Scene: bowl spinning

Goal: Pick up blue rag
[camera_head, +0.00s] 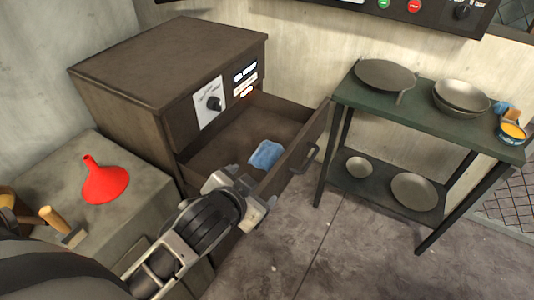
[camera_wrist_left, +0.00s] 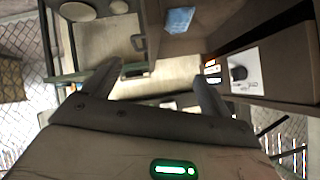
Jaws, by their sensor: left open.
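A light blue rag (camera_head: 265,154) lies crumpled inside the open brown drawer (camera_head: 222,150), near its front panel. The rag also shows at the top of the left wrist view (camera_wrist_left: 178,19). My left gripper (camera_head: 248,203) is by the drawer's near side, below the rag in the head view and apart from it. In the left wrist view its two fingers (camera_wrist_left: 160,82) are spread with nothing between them. My right gripper is not in view.
The brown cabinet (camera_head: 165,65) stands behind the drawer. A red funnel (camera_head: 104,180) and a wooden-handled tool (camera_head: 62,225) are on the grey counter at left. A green shelf table (camera_head: 420,108) with several metal pans stands at right. The floor between is clear.

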